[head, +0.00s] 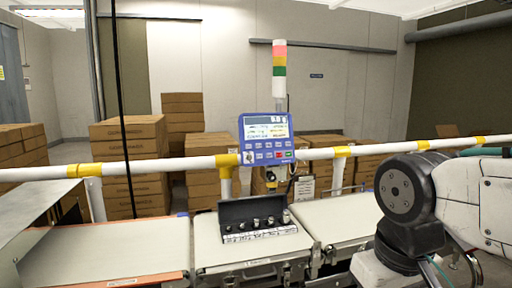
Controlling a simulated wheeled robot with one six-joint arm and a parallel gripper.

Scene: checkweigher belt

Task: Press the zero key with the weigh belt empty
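The blue control panel (268,138) is mounted at the white guard rail, above the middle belt. It has a lit display (267,124) whose figures are too small to read for sure. Below are rows of small keys (268,150), with one green and one red at the lower right; I cannot tell which is the zero key. The middle belt (212,248), apparently the weigh belt, bears an open black case (237,211) with several metal weights (255,224). My arm is at the right, apart from the panel. My gripper is not in view.
A white rail with yellow joints (340,152) crosses behind the belts. Other belts lie at left (110,250) and right (338,216). A red, orange and green light tower (279,58) rises behind the panel. Stacked cartons (130,140) stand beyond the rail.

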